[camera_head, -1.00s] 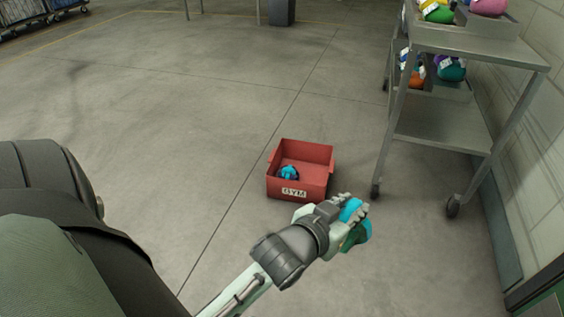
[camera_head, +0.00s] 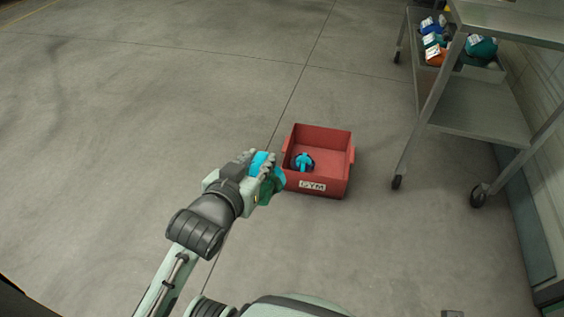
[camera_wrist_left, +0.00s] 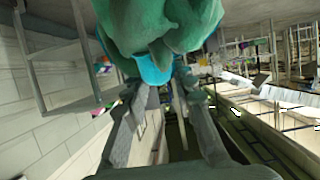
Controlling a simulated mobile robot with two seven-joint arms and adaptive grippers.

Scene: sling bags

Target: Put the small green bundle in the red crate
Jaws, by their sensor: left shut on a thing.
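My left gripper (camera_head: 262,172) is shut on a green bundle (camera_head: 270,187) with a bright cyan band. The bundle also shows close up at the top of the left wrist view (camera_wrist_left: 165,25), between the fingers. The red crate (camera_head: 325,183) stands on the floor, with a white label reading GYM on its front. In the head view the held bundle is at the crate's left front side and overlaps its edge; I cannot tell its height above the floor. A small dark blue bundle with a cyan band (camera_head: 303,161) lies inside the crate at the left. My right gripper is not in view.
A grey metal cart (camera_head: 470,105) on wheels stands right of the crate. Its shelf holds several colourful bundles (camera_head: 435,50). A pale wall (camera_head: 545,150) is behind it. The floor left of and behind the crate is clear.

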